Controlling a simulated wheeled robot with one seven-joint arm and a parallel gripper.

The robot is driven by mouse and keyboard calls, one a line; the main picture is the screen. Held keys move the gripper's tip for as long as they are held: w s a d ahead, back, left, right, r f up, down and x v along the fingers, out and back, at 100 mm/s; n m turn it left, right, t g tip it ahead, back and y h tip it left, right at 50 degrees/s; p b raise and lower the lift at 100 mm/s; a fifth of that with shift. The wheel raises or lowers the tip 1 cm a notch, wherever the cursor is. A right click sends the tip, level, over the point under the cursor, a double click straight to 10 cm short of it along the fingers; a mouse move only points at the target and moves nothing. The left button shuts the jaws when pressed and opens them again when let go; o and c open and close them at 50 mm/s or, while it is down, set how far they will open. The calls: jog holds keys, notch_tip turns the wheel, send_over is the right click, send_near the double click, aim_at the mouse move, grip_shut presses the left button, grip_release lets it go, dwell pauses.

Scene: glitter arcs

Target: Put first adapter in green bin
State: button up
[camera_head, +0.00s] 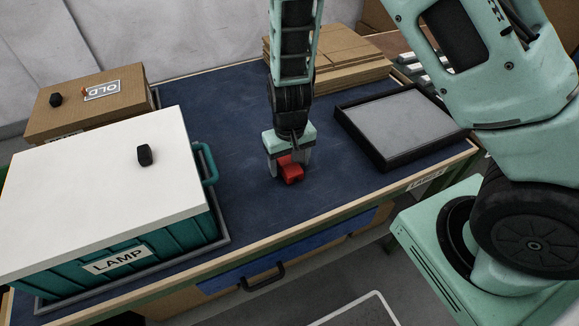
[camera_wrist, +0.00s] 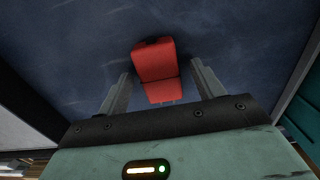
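A red two-part block (camera_head: 291,170) lies on the blue table mat; I cannot tell whether it is the first adapter. My gripper (camera_head: 289,165) points down over it. In the wrist view my gripper (camera_wrist: 161,75) is open, with one finger on each side of the red block (camera_wrist: 155,62) and gaps between fingers and block. A teal-green bin (camera_head: 165,257) labelled LAMP stands at the left with a white lid-like panel (camera_head: 80,190) over its top. A small black piece (camera_head: 145,155) sits on that panel.
A black-rimmed grey tray (camera_head: 385,165) is at the right. Flat cardboard (camera_head: 345,50) is stacked behind. The mat (camera_head: 235,120) between is mostly clear.

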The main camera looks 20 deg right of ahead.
aim_at(290, 164)
jog(key=c, duration=1.1)
notch_tip(290, 164, up, 10)
jog(key=shift+p, duration=0.3)
jog(key=shift+c, duration=0.2)
